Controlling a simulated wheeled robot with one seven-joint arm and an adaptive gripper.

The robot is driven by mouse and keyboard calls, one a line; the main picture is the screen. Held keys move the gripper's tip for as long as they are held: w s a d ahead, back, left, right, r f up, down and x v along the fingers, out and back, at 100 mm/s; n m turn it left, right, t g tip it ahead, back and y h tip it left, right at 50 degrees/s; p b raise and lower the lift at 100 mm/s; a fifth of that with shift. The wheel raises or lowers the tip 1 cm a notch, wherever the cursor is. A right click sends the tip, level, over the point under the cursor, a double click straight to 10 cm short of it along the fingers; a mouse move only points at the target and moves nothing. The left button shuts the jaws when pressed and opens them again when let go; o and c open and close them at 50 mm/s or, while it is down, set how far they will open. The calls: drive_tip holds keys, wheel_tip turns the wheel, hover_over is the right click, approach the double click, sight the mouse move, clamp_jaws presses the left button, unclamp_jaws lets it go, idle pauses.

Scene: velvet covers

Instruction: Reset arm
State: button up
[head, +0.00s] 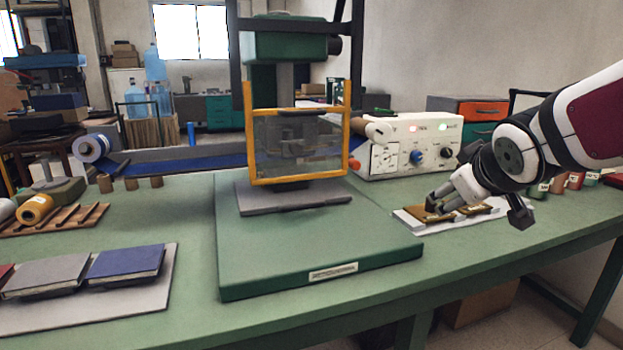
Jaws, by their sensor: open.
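My gripper (480,212) is at the right side of the green bench, at the end of my white, black and maroon arm. Its fingers are spread, one to the left and one to the lower right. It is over a light tray (412,222) that bears brown flat pieces (430,214). The left finger is close to one brown piece; I cannot tell whether it touches. Nothing shows held between the fingers. Part of the tray is hidden behind my gripper.
A green press with a yellow-framed guard (350,130) stands mid-bench on a green base (320,250). A white control box (415,150) stands behind my gripper. Covered books (125,262) lie on a grey board at left. Small jars (575,181) stand at far right.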

drive_tip(key=s+a+f+m+g+y, duration=0.1)
drive_tip(key=s+a+f+g, duration=0.25)
drive_tip(key=s, duration=0.85)
drive_tip(key=s+a+f+m+g+y, duration=0.15)
drive_tip(key=s+f+g, duration=0.25)
drive_tip(key=s, duration=0.8)
drive_tip(key=s+a+f+m+g, duration=0.2)
drive_tip(key=s+a+f+g, duration=0.1)
drive_tip(key=s, duration=1)
wheel_tip(320, 180, up, 27)
drive_tip(key=t+p, duration=0.3)
drive_tip(key=p, duration=2.2)
drive_tip(key=shift+w+d+t+p, duration=0.25)
drive_tip(key=shift+t+p, duration=0.1)
